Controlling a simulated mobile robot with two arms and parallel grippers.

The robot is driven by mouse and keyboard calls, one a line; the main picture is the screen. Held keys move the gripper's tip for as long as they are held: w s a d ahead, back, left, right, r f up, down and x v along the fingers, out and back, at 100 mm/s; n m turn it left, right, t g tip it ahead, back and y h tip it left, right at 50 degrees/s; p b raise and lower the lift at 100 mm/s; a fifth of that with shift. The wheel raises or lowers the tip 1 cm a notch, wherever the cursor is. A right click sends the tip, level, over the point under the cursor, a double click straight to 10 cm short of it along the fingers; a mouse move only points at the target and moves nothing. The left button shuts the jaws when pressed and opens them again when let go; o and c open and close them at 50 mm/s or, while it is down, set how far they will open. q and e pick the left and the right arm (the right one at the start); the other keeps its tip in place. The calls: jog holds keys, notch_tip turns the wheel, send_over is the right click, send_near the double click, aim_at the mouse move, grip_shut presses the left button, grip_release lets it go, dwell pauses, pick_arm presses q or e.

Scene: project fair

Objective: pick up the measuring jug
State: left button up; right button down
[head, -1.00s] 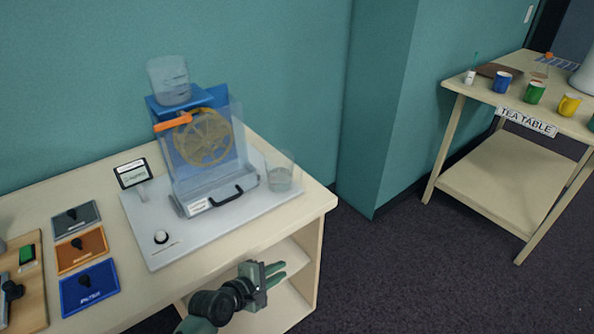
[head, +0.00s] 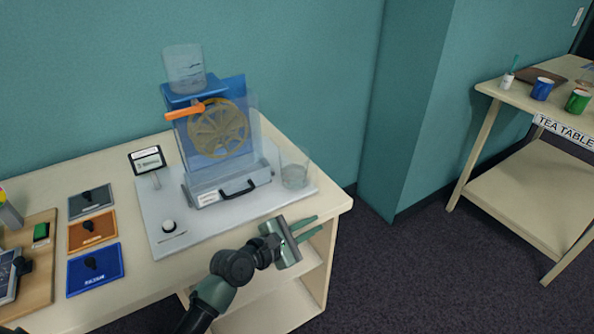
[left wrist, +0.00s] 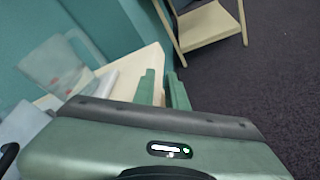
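The measuring jug (head: 294,172) is clear and stands upright on the right end of the pale board, beside the water-wheel device. A clear vessel with red marks and a handle, apparently this jug, shows at the left of the left wrist view (left wrist: 55,68). My left gripper (head: 317,226) is in front of and slightly right of the jug, near the table's front right corner, apart from it. Its two green fingers (left wrist: 162,90) are spread with nothing between them. My right gripper is not in view.
The water-wheel device (head: 218,135) carries another clear vessel (head: 184,68) on its blue top. A small sign (head: 147,160) and a white knob (head: 168,226) are to its left. Coloured plates (head: 93,234) lie further left. The tea table (head: 520,175) stands at the right, across open floor.

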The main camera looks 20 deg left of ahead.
aim_at(316, 174)
pick_arm(q)
jog(key=w+a+r+n+t, duration=0.1)
jog(key=w+r+n, duration=0.1)
jog(key=n, duration=0.1)
jog(key=w+a+r+n+t, duration=0.1)
jog(key=w+a+r+n, duration=0.1)
jog(key=n, duration=0.1)
jog(key=w+a+r+n+t+y, duration=0.1)
jog(key=w+r+n, duration=0.1)
jog(key=n, duration=0.1)
jog(key=shift+w+a+r+t, duration=0.1)
jog(key=shift+w+a+t, duration=0.1)
jog(key=shift+w+t, duration=0.15)
jog(key=shift+w+r, duration=0.15)
jog(key=shift+w, duration=0.15)
jog(key=x, duration=0.7)
jog(key=shift+w+f+b, duration=0.15)
jog(key=shift+f+b, duration=0.05)
jog(key=shift+b, duration=0.2)
grip_shut()
jog(key=shift+d, duration=0.1)
